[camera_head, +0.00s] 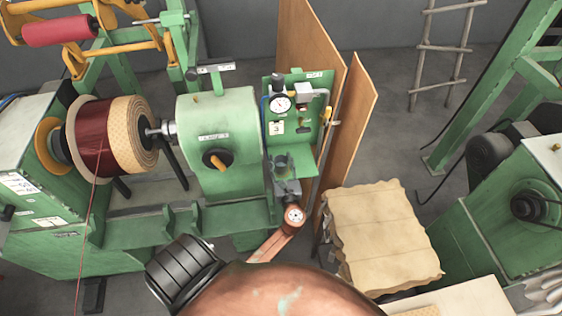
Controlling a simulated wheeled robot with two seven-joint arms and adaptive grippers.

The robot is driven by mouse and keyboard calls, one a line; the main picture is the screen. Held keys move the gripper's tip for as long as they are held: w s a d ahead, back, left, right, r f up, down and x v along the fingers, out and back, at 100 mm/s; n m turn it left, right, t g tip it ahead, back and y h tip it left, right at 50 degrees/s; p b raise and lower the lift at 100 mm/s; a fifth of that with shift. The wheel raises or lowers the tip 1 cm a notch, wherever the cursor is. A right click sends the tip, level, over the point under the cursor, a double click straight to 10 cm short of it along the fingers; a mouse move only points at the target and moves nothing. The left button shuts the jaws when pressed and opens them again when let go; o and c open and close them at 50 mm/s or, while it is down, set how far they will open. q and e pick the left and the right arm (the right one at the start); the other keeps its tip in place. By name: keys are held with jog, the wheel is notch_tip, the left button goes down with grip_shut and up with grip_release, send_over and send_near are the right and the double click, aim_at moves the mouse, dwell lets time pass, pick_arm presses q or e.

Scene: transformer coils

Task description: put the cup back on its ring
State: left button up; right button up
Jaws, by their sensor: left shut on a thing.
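My left gripper (287,187) is small and grey in the picture, at the lower part of the green panel (307,107) beside the green machine head. It is shut on a small greenish cup (283,163), which looks upright just above the fingers, close in front of the panel. The gripper hides the cup's lower part. I cannot make out the ring apart from the cup and panel, nor whether the cup touches it. My right gripper is not in view.
The panel carries a round dial gauge (281,103). Wooden boards (351,118) stand right behind it. A coil of dark red wire (104,140) sits on the winding machine at left. A stack of tan sheets (378,228) lies right of my arm. Open floor shows behind.

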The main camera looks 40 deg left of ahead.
pick_arm(q)
jog(key=o, duration=1.2)
jog(key=shift+f, duration=0.15)
jog(key=shift+c, duration=0.2)
jog(key=shift+r, duration=0.2)
jog(key=b+v, duration=0.1)
jog(key=v, duration=1.1)
